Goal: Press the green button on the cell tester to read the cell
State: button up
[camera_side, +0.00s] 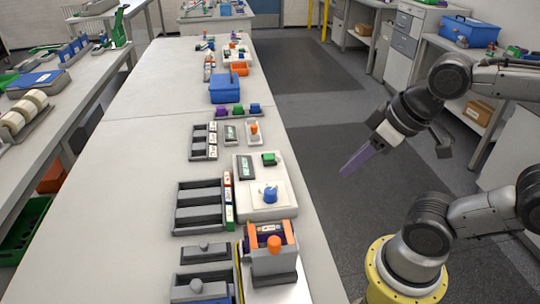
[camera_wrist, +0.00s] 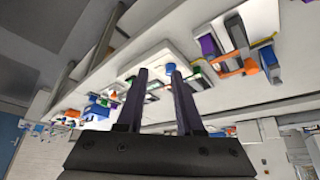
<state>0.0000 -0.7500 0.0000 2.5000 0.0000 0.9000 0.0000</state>
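The cell tester (camera_side: 245,205) looks to be the white box on the bench, with a dark display, a green button (camera_side: 269,158) at its back right and a blue knob (camera_side: 270,193) on a pale plate. My gripper (camera_side: 345,171) is to the right of the tester, out past the bench edge over the floor and apart from everything. In the wrist view my gripper (camera_wrist: 156,69) shows two dark purple fingers with a clear gap and nothing between them. The tester is partly hidden behind the fingers there, so its button is hard to make out.
An orange and purple fixture (camera_side: 272,250) stands just in front of the tester. A grey slotted tray (camera_side: 199,207) lies to its left, with small coloured cells beside it. A blue box (camera_side: 224,89) stands further back. The space between my gripper and the bench is clear.

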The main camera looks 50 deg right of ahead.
grip_shut()
dwell(1.4)
